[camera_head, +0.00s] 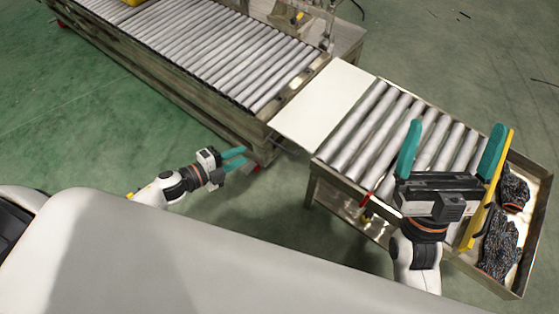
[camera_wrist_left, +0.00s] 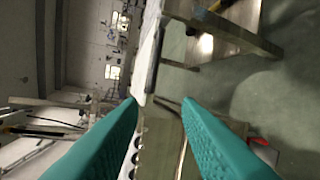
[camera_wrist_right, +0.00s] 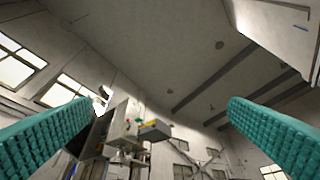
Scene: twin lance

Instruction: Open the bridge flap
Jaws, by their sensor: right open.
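The bridge flap (camera_head: 322,103) is a pale flat plate in the head view, lying level across the gap between the long roller conveyor (camera_head: 215,45) and the short roller table (camera_head: 372,135). A thin pale edge in the left wrist view (camera_wrist_left: 147,50) looks like the flap seen edge-on. My left gripper (camera_head: 243,157) is open and empty, left of and below the flap, apart from it, by the long conveyor's end. My right gripper (camera_head: 456,127) is wide open and empty, pointing up in front of the short table's rollers.
A metal tray (camera_head: 540,215) with dark gloves (camera_head: 500,245) is at the short table's right end, beside a yellow bar (camera_head: 487,205). A red part (camera_head: 366,198) shows at the table's near side. Green floor lies open at left.

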